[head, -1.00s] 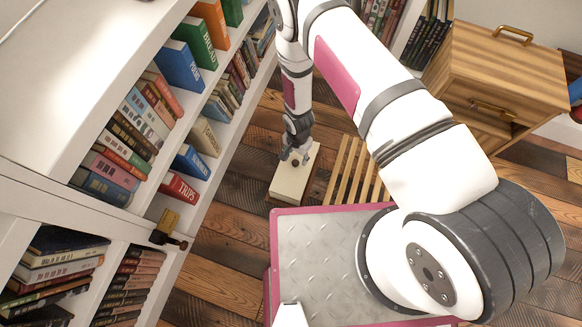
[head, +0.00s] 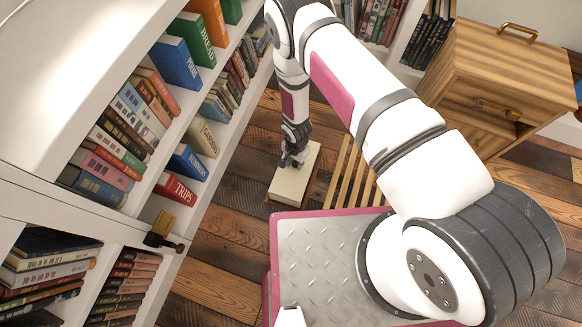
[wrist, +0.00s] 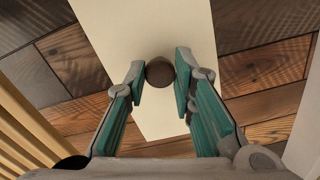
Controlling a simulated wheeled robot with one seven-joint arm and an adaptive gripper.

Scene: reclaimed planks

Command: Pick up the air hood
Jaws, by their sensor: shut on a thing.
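The air hood looks to be the cream, box-like thing (head: 289,186) low by the floor, beside the bookshelf, in the head view. In the wrist view its flat pale top (wrist: 145,30) fills the middle, with a round dark brown knob (wrist: 160,72) on it. My gripper (wrist: 160,77) points down over the top, its two fingertips closed against the knob's left and right sides. In the head view my gripper (head: 293,161) is at the top of the cream box, small and partly dark. The underside of the box is hidden.
A white bookshelf (head: 190,218) with several books stands close on the left. A slatted wooden piece (head: 350,178) is just right of the box. A wooden cabinet (head: 500,75) stands at the upper right. Bare plank floor (head: 225,240) shows between shelf and my base.

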